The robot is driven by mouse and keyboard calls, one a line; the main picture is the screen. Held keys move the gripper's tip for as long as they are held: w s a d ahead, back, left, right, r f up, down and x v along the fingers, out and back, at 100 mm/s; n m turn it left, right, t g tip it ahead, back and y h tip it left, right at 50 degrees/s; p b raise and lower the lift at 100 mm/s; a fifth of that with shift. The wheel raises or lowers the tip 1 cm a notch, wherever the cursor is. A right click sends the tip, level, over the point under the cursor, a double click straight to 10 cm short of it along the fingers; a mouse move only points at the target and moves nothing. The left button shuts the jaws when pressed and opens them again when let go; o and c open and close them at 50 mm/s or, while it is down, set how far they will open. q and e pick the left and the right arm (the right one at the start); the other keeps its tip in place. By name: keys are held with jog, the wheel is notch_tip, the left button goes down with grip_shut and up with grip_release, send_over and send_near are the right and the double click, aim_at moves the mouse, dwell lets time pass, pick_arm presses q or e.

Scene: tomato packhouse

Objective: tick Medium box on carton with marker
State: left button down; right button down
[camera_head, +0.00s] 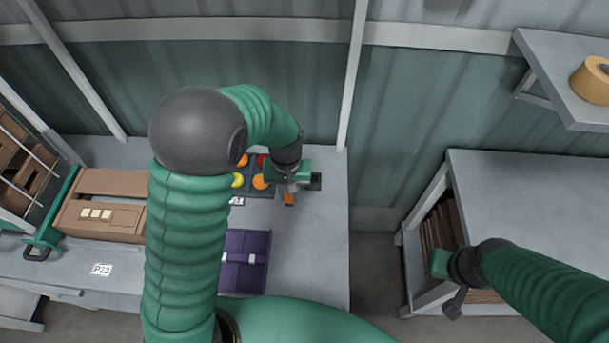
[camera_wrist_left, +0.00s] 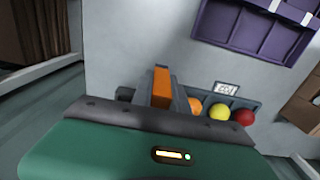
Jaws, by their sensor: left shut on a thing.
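The brown carton (camera_head: 85,224) stands on the left of the grey bench, with three pale squares (camera_head: 97,214) in a row on it. My left arm hides its right end. Its corner shows at the right edge of the left wrist view (camera_wrist_left: 303,108). My left gripper (camera_head: 289,187) is at the bench's right part, well right of the carton, shut on the orange marker (camera_wrist_left: 161,85). A small dark block (camera_head: 316,181) sits beside the gripper. My right gripper (camera_head: 441,266) is by the right-hand table; its jaw opening is not clear.
A dark tray with coloured tomatoes (camera_head: 238,180) lies just left of the left gripper. A purple tray (camera_head: 245,261) stands nearer on the bench. A tag marked P23 (camera_head: 102,270) lies before the carton. A shelf (camera_head: 566,75) holds tape at upper right.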

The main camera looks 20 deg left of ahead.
pick_arm(q)
jog(key=s+r+p, duration=0.3)
jog(key=r+p, duration=0.1)
jog(key=r, duration=0.1)
jog(key=shift+s+a+r+p, duration=0.15)
jog(key=shift+s+a+p, duration=0.1)
jog(key=shift+a+p, duration=0.15)
dwell(0.3)
